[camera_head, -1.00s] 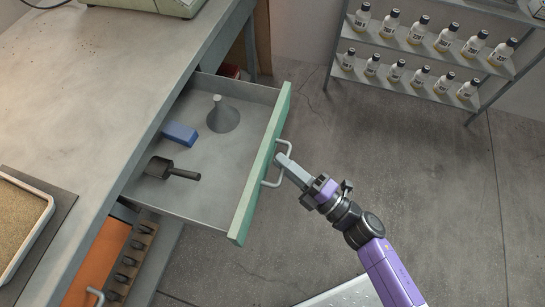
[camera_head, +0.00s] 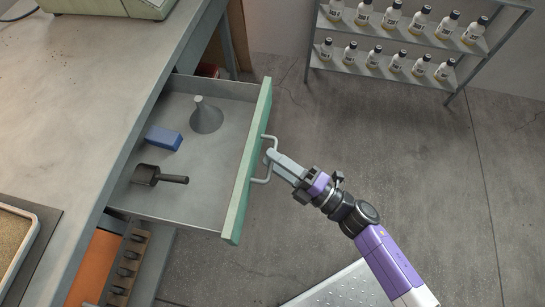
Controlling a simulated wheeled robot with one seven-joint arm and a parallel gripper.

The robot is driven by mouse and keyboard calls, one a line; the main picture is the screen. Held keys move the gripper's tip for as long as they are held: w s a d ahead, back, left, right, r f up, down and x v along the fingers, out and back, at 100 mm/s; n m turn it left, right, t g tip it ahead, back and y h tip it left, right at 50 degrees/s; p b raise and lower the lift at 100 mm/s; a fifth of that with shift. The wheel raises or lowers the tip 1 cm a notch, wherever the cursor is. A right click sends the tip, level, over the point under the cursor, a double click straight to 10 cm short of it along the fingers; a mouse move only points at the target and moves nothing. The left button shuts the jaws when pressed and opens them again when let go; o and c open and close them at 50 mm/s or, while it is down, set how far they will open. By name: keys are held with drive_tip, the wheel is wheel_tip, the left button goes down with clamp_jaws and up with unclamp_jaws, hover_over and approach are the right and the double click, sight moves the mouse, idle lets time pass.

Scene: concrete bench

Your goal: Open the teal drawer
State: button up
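The teal drawer (camera_head: 247,165) stands pulled out from under the bench, with its inside in open view. A grey funnel (camera_head: 206,118), a blue block (camera_head: 163,138) and a dark scoop (camera_head: 146,175) lie in it. The drawer's pale bar handle (camera_head: 262,181) is on its outer face. My gripper (camera_head: 272,158) is at the handle, with its fingertips at the bar. The fingers look close together, but I cannot tell from this view whether they grip the bar.
The concrete bench top (camera_head: 110,80) is at left, with a tray (camera_head: 38,228) near its front. A metal shelf (camera_head: 400,78) with several bottles stands at the back. The floor at right is clear.

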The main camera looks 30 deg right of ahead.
drive_tip(key=v, duration=0.7)
drive_tip(key=shift+f, duration=0.1)
idle(0.4)
